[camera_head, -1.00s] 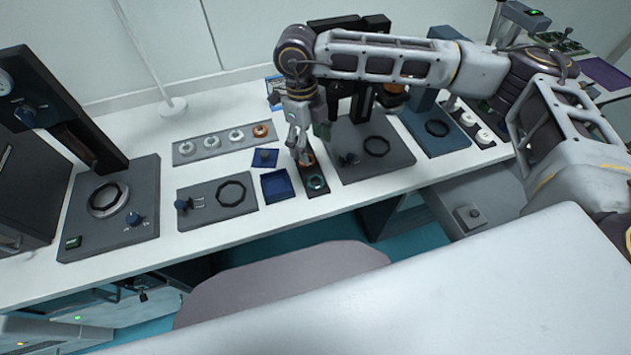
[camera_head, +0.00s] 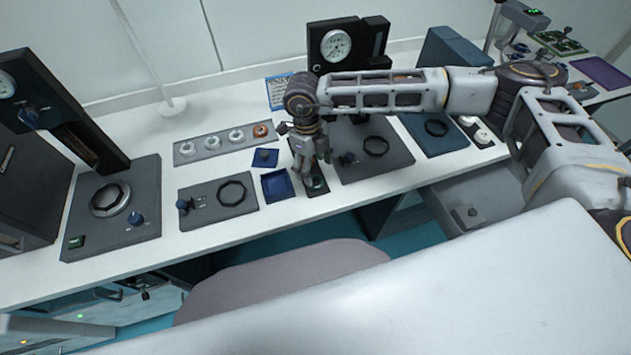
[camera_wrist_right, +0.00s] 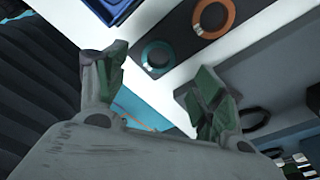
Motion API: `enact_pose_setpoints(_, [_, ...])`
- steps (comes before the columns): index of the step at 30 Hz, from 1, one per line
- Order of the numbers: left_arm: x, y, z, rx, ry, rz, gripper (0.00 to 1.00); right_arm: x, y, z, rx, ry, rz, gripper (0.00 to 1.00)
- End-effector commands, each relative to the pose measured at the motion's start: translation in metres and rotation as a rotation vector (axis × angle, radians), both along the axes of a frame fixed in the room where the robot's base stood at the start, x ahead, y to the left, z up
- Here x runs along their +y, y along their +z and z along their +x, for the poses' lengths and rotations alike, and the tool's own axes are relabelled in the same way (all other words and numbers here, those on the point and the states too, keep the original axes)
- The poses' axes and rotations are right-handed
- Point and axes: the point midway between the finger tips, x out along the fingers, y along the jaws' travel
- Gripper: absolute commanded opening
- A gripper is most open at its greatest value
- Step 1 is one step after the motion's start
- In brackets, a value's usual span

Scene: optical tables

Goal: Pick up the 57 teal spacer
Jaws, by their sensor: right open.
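The teal spacer (camera_wrist_right: 158,43) is a ring lying on a dark tray (camera_wrist_right: 184,40) in the right wrist view, with a small pale label on its left side. My right gripper (camera_wrist_right: 157,80) is open and empty, and the spacer shows beyond the gap between its fingers. In the head view my right gripper (camera_head: 311,177) hangs over the tray and mostly hides the spacer. I cannot tell the exact height between fingertips and spacer. My left gripper is not in view.
An orange ring (camera_wrist_right: 232,15) lies on the same tray. A blue bin (camera_head: 277,185) stands just left. A grey strip (camera_head: 212,148) holds several rings behind. Dark gauge stations with plates (camera_head: 395,165) flank the area. The table's front edge is close.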

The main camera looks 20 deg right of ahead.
Motion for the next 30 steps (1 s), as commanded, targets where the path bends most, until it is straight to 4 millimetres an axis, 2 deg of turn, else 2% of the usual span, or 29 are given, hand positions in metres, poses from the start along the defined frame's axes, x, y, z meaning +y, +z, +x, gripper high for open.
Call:
enact_pose_setpoints(11, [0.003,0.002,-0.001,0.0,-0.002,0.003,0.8,0.0,-0.005,-0.001,0.002,0.0,0.0,0.69])
enact_pose_setpoints(24, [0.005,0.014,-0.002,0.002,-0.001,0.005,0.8,-0.001,-0.047,-0.005,0.002,-0.001,-0.001,0.69])
enact_pose_setpoints(30, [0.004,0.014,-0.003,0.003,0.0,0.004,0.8,-0.001,-0.052,-0.006,0.0,-0.001,0.0,0.69])
